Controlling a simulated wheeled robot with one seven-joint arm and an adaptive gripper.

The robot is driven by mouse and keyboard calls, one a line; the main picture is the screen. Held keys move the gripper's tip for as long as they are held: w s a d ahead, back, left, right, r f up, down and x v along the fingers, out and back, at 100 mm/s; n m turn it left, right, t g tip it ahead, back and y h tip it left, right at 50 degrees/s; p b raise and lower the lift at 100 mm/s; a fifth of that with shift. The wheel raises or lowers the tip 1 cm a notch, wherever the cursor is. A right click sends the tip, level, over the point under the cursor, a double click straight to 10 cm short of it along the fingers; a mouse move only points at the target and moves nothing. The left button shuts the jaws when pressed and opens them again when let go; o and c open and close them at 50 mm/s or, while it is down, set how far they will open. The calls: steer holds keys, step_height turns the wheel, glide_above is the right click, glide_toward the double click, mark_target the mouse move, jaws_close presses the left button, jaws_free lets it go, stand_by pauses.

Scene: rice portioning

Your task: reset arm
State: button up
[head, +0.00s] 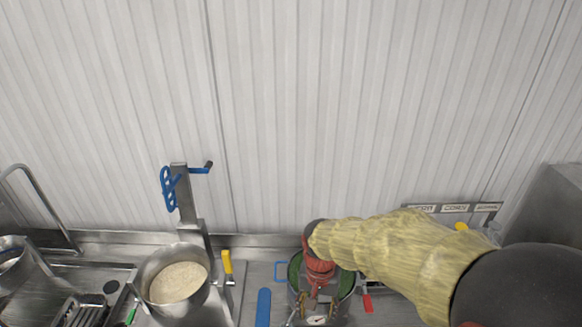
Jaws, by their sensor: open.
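My arm, in a yellow quilted sleeve (405,255), reaches in from the right in the head view. My gripper (316,305), below a red-orange wrist part, points down over a round container with a dark green inside (293,272). It hides much of that container. The jaws are open, and I see nothing held between them. I cannot tell whether the fingertips are above the container's contents or touching them.
A steel pot (150,268) of pale rice (178,283) stands left, by a metal post with a blue handle (168,188). Yellow (227,262), blue (263,307) and red (367,303) handles lie nearby. A sink area (85,275) is far left. A ribbed wall (300,110) closes the back.

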steer(key=s+d+f+n+t+b, duration=0.1)
steer(key=s+d+f+t+b, duration=0.2)
steer(key=b, duration=1)
steer(key=s+d+f+n+t+b, duration=0.2)
steer(key=s+d+b, duration=0.7)
steer(key=b, duration=0.5)
steer(key=shift+s+d+f+t, duration=0.15)
steer(key=shift+s+f+t, duration=0.45)
steer(key=shift+f, duration=0.3)
